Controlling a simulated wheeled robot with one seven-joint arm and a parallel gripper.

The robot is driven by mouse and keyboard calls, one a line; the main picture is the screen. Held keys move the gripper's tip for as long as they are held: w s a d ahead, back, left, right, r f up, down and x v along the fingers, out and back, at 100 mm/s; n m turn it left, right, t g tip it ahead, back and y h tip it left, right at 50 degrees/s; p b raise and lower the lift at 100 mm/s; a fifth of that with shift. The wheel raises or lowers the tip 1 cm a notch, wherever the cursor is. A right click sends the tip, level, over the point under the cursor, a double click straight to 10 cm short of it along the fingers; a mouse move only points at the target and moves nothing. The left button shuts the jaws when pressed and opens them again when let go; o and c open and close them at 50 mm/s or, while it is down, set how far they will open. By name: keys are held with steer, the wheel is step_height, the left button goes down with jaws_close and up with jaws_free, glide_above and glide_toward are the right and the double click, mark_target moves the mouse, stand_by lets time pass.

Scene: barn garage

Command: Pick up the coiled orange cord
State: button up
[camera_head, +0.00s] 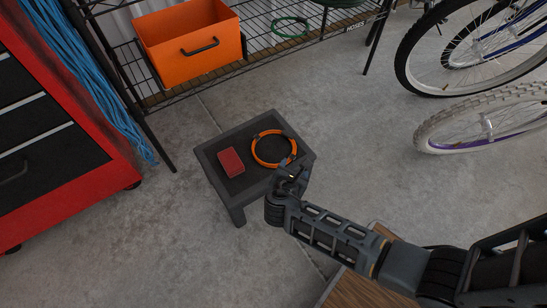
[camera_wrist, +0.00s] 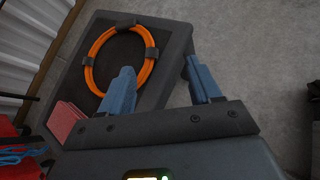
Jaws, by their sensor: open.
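The coiled orange cord (camera_head: 257,158) lies flat as a ring on a small dark stool (camera_head: 212,157), held by several black ties. In the wrist view the cord (camera_wrist: 153,66) lies beyond my fingertips, up and to the left of the space between them. My gripper (camera_head: 291,172) is at the near right side of the cord in the head view. In the wrist view my gripper (camera_wrist: 160,82) has its two blue fingers spread apart with nothing between them. I cannot tell how high the fingers are above the stool top.
A red box-like item (camera_head: 231,162) lies on the stool, left of the cord. Behind stands a wire shelf with an orange bin (camera_head: 190,65). A red tool cabinet (camera_head: 110,190) is at left, and bicycle wheels (camera_head: 480,125) are at right.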

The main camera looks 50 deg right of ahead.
mark_target(290, 157)
steer(key=w, duration=0.1)
steer(key=w+f+h+b, duration=0.1)
steer(key=w+n+g, duration=0.1)
steer(key=shift+w+a+f+b, duration=0.1)
steer(key=shift+a+f+b, duration=0.15)
steer(key=shift+f+b, duration=0.1)
steer(key=b+x, duration=0.4)
steer(key=x, duration=0.3)
steer(key=shift+w, duration=0.1)
steer(key=shift+d, duration=0.2)
steer(key=shift+c, duration=0.3)
steer(key=shift+f, duration=0.15)
jaws_close()
